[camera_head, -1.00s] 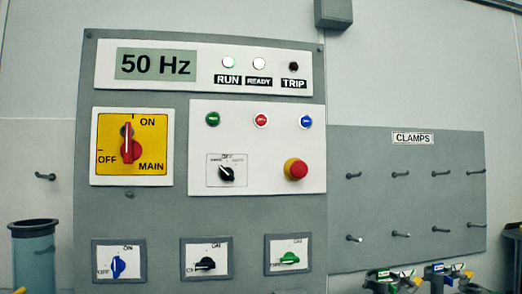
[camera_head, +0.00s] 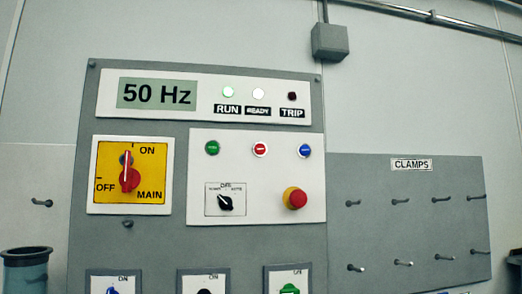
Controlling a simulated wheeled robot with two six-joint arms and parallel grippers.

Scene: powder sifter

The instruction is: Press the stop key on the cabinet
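The cabinet (camera_head: 255,245) is a grey panel filling the left and middle of the head view. On its white key plate (camera_head: 258,178) are a green key (camera_head: 212,148), a red key (camera_head: 260,149) and a blue key (camera_head: 305,151) in a row. The red key looks like the stop key, but its lettering is too small to read. Below them are a black selector knob (camera_head: 225,203) and a red mushroom button (camera_head: 296,199) on a yellow base. The display (camera_head: 157,94) reads 50 Hz and the RUN lamp (camera_head: 228,92) glows green. Neither gripper is in view.
A yellow main switch (camera_head: 131,176) with a red handle points to ON. Small switches (camera_head: 289,289) are cut off at the bottom. A CLAMPS board (camera_head: 415,205) with several pegs hangs right. A blue-grey container (camera_head: 26,272) stands at lower left.

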